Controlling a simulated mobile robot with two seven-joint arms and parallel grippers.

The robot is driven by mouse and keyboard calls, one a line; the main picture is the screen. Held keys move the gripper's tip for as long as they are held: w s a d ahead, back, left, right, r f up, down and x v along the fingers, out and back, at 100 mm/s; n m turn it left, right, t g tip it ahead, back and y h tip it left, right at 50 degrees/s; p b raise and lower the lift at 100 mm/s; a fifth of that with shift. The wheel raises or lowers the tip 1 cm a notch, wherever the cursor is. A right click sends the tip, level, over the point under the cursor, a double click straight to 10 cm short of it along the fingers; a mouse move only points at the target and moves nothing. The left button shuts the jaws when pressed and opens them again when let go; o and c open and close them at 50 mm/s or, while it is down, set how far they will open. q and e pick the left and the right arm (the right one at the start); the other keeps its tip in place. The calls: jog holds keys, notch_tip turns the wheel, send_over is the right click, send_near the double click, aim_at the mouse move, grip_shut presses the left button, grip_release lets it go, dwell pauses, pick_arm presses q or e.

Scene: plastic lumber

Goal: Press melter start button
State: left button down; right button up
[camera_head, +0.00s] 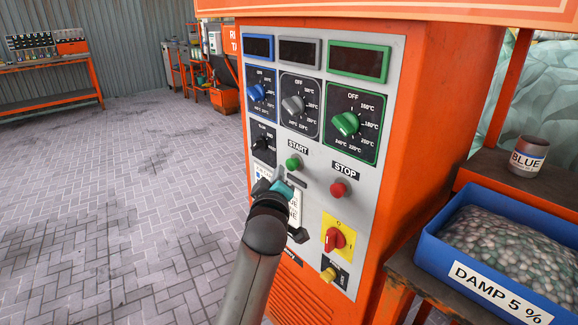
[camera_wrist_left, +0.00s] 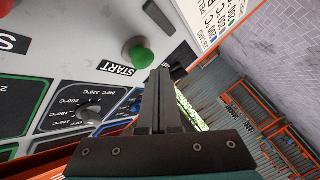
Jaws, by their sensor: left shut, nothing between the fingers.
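The green start button (camera_head: 292,163) sticks out of the grey control panel (camera_head: 315,180) below the START label. In the left wrist view the green start button (camera_wrist_left: 141,54) is just above and left of the fingertips. My left gripper (camera_head: 285,186) is in front of the panel, a little below the button. In the wrist view my left gripper (camera_wrist_left: 159,72) has its fingers together with nothing between them. A gap shows between the fingertips and the button in that view. My right gripper is not in view.
A red stop button (camera_head: 338,189) is right of the start button. A red switch (camera_head: 334,239) on a yellow plate and several dials share the panel. A blue bin (camera_head: 437,240) of pellets and a BLUE can (camera_head: 529,157) stand on the right.

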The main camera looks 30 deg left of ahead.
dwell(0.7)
pick_arm(q)
jog(key=shift+w+d, duration=0.2)
jog(key=shift+w, duration=0.2)
jog(key=shift+w+d, duration=0.2)
jog(key=shift+w, duration=0.3)
dwell(0.6)
dwell(0.3)
jog(key=shift+s, duration=0.15)
jog(key=shift+s+a+p, duration=0.35)
jog(key=shift+s+p, duration=0.15)
jog(key=shift+s, duration=0.25)
